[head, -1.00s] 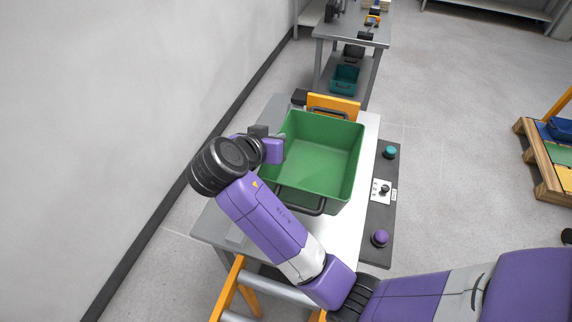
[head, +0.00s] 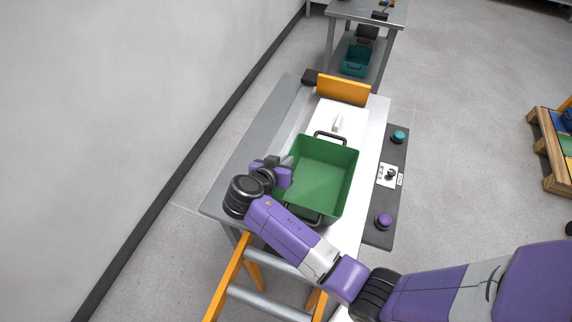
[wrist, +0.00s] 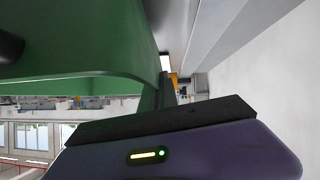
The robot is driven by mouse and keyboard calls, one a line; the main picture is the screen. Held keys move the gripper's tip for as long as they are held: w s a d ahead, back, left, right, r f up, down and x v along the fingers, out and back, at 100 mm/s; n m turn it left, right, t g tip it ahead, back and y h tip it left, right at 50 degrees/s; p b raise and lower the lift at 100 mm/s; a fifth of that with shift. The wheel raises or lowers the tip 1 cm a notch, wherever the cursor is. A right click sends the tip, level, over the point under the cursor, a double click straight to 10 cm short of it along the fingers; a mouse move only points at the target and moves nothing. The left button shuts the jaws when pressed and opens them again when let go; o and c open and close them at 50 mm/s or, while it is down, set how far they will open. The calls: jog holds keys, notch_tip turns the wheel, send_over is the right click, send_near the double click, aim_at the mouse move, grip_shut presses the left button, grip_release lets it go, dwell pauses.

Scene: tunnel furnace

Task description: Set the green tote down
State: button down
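The green tote (head: 325,168) is an empty open box, upright over the near half of the white strip on the table (head: 225,185). I cannot tell whether its base touches the surface. Dark handles show at its far and near ends. My gripper (head: 284,174) is at the tote's left wall, shut on its rim. In the wrist view the tote's wall (wrist: 80,40) lies against a dark finger pad; the other finger is not clear there.
An orange end board (head: 343,89) stands at the table's far end, with clear white surface before it. A dark control panel (head: 388,190) with knobs runs along the right. Orange-framed rollers (head: 262,299) are at the near end.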

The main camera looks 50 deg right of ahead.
jog(key=shift+f, duration=1.15)
jog(key=c, duration=1.6)
grip_release()
jog(key=shift+c, duration=0.2)
jog(key=b+v, duration=0.1)
jog(key=v, duration=1.1)
